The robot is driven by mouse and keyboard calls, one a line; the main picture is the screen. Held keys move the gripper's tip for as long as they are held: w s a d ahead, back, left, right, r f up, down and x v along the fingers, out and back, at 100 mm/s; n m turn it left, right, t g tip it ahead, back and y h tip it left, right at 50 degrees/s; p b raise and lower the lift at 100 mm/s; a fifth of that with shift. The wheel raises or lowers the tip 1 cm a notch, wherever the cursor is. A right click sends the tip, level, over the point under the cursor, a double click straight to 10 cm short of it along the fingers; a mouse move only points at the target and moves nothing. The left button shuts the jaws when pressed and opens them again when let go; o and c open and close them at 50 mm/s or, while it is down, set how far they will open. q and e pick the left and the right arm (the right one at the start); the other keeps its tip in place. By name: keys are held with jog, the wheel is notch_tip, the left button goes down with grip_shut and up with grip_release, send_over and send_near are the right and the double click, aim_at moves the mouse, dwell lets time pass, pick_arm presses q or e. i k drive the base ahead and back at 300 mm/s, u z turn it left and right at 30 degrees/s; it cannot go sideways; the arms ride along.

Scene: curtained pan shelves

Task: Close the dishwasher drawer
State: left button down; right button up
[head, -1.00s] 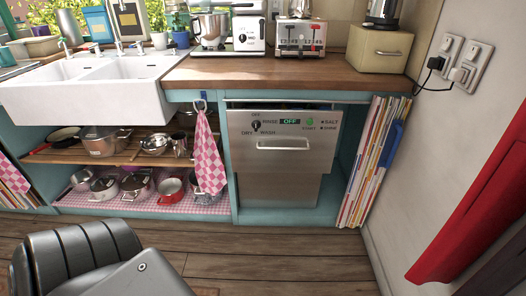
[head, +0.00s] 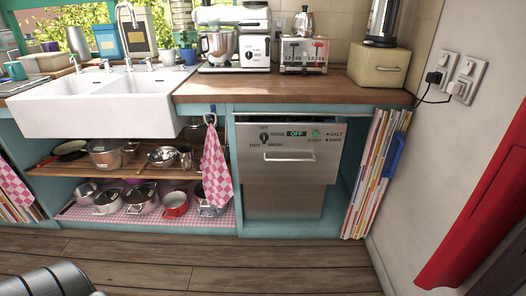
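The dishwasher drawer (head: 300,172) has a grey metal front with a control panel along its top and a horizontal bar handle (head: 289,157). It stands under the wooden counter, right of the sink cabinet. The front juts out ahead of the narrower lower metal panel (head: 284,204), and a dark gap shows above its top edge, so the drawer is partly out. Its inside is hidden. Neither of my grippers is in view. Nothing touches the drawer.
Books (head: 376,172) stand right of the dishwasher, by the white wall. A pink checked towel (head: 216,167) hangs at its left. Pans fill the shelves (head: 110,172) under the white sink (head: 95,108). Wooden floor before the dishwasher is clear.

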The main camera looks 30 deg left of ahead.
aim_at(291, 153)
jog(key=u, duration=0.15)
jog(key=i, duration=0.85)
jog(key=z, duration=0.35)
